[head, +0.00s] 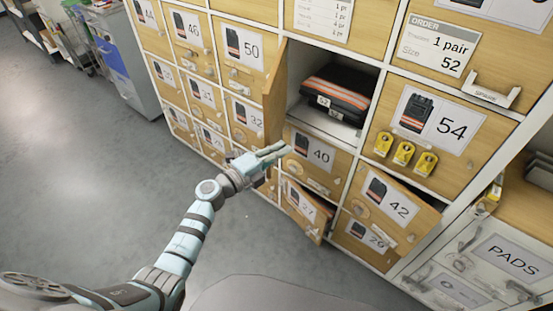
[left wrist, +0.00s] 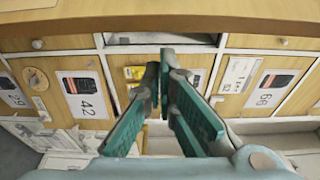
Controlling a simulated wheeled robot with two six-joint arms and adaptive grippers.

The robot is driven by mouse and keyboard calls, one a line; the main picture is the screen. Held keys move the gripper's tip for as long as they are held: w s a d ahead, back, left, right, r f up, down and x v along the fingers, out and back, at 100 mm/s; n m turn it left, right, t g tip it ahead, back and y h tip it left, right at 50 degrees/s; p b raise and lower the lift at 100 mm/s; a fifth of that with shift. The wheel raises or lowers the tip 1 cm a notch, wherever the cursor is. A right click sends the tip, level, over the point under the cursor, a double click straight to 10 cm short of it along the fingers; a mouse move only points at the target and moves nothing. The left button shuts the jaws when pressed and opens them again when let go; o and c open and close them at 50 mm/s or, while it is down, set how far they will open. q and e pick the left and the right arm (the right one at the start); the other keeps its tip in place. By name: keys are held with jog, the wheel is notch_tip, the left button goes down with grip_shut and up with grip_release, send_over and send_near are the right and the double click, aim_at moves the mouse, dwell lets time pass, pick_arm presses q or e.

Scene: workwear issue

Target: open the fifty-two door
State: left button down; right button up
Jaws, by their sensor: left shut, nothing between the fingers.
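The compartment between the doors 50 (head: 245,45) and 54 (head: 440,125) stands open in the head view. Its wooden door (head: 276,95) is swung out at the compartment's left side and seen nearly edge-on; its number face is hidden. Inside lies dark folded workwear (head: 340,88) with orange stripes and small tags. My left gripper (head: 284,151) is shut and empty, in front of the cabinet near the left of door 40 (head: 318,152) and below the open door. The left wrist view shows its teal fingers (left wrist: 165,75) together. My right gripper is not in view.
Door 27 (head: 305,204) stands ajar below, and door 42 (head: 398,208) shows a dark gap at its top. An order card (head: 438,48) reads size 52, 1 pair. Yellow items (head: 404,153) hang on door 54. Grey floor (head: 80,150) at the left is free.

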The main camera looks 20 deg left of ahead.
pick_arm(q)
jog(key=shift+s+a+r, duration=0.1)
jog(key=shift+s+a, duration=0.1)
jog(key=shift+a, duration=0.95)
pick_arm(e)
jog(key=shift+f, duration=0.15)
